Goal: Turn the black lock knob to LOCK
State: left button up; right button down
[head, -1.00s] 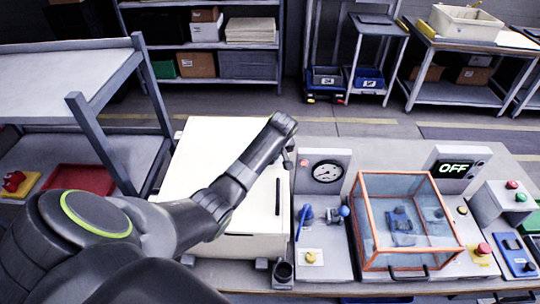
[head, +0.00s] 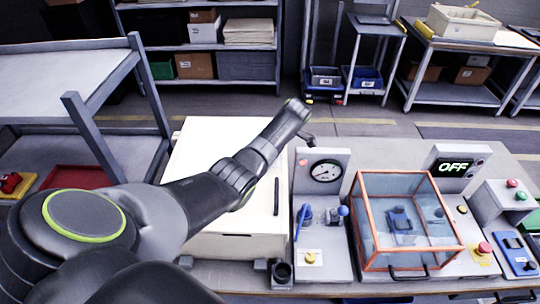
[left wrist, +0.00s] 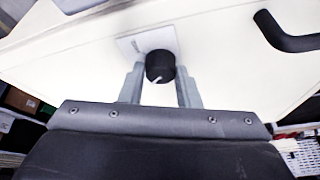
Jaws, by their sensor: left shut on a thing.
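The black lock knob (left wrist: 160,65) is round, with a white pointer line on its face. In the left wrist view the line slants down and to the left. The knob sits on a small pale plate (left wrist: 130,44) on a cream panel. My left gripper (left wrist: 160,76) has one finger on each side of the knob and is shut on it. In the head view my left arm reaches over the cream cabinet (head: 205,145); the knob and fingertips are hidden there. My right gripper is not in view.
A black bar handle (left wrist: 286,36) stands out from the panel close to the right of the knob. Right of the cabinet are a gauge (head: 326,171), an orange-framed clear box (head: 410,220) and a display reading OFF (head: 453,169).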

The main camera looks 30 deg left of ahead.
pick_arm(q)
jog(key=shift+a+n+g, duration=0.1)
jog(key=shift+n+g, duration=0.2)
jog(key=shift+n, duration=0.5)
jog(key=o, duration=1)
